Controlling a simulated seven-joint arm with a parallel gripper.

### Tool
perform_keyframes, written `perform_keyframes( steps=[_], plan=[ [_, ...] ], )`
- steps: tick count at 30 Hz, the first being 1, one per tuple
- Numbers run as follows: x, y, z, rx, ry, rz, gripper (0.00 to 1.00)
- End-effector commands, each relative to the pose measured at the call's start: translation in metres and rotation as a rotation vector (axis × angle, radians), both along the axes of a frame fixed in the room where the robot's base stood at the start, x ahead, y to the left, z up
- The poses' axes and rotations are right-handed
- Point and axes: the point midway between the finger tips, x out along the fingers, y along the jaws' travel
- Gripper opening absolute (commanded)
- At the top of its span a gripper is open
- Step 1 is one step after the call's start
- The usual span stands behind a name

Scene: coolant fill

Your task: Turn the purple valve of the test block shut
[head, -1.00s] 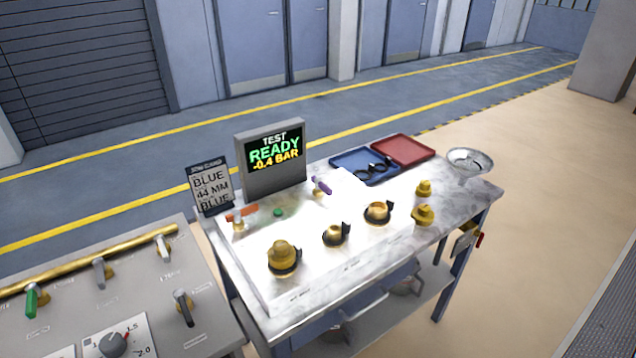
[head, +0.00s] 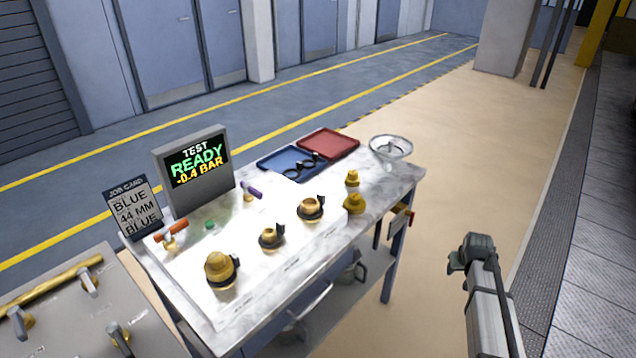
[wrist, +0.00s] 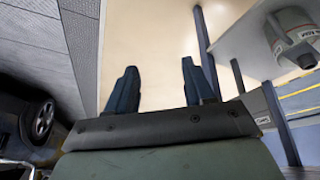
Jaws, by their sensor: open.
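The test block (head: 262,226) is a pale panel on the bench top. Its purple valve handle (head: 254,193) sits at the back of the block, right of a green button (head: 210,226) and an orange-handled valve (head: 170,236). A screen (head: 196,166) behind it reads "TEST READY -0.4 BAR". My gripper (head: 458,262) is off the bench, out over the floor to the right, well apart from the purple valve. In the wrist view my gripper (wrist: 160,85) shows two dark fingers spread apart with nothing between them.
Several brass fittings (head: 220,268) stand on the block and bench. A blue tray (head: 270,163), a red tray (head: 328,143) and a bowl (head: 390,150) are at the back right. A job card (head: 134,208) reads "BLUE 44 MM BLUE". Floor right of the bench is clear.

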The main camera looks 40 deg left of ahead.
Motion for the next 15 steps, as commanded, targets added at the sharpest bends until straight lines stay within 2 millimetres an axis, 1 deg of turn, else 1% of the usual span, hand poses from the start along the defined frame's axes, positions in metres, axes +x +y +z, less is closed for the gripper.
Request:
perform_keyframes(
  steps=[1, 2, 3, 5, 6, 8, 9, 11, 12, 14, 15],
  plan=[
    [0.015, 0.019, 0.022, 0.011, -0.034, 0.020, 0.52],
    [0.020, 0.028, 0.034, 0.017, -0.052, 0.032, 0.52],
    [0.027, 0.042, 0.051, 0.024, -0.077, 0.049, 0.52],
    [0.038, 0.061, 0.077, 0.036, -0.114, 0.072, 0.52],
    [0.043, 0.074, 0.094, 0.044, -0.137, 0.088, 0.52],
    [0.051, 0.094, 0.122, 0.056, -0.173, 0.111, 0.52],
    [0.054, 0.108, 0.140, 0.065, -0.197, 0.127, 0.52],
    [0.058, 0.130, 0.168, 0.077, -0.229, 0.154, 0.52],
    [0.059, 0.146, 0.187, 0.087, -0.248, 0.172, 0.52],
    [0.057, 0.172, 0.215, 0.100, -0.273, 0.200, 0.52],
    [0.052, 0.192, 0.234, 0.110, -0.286, 0.223, 0.52]
  ],
)
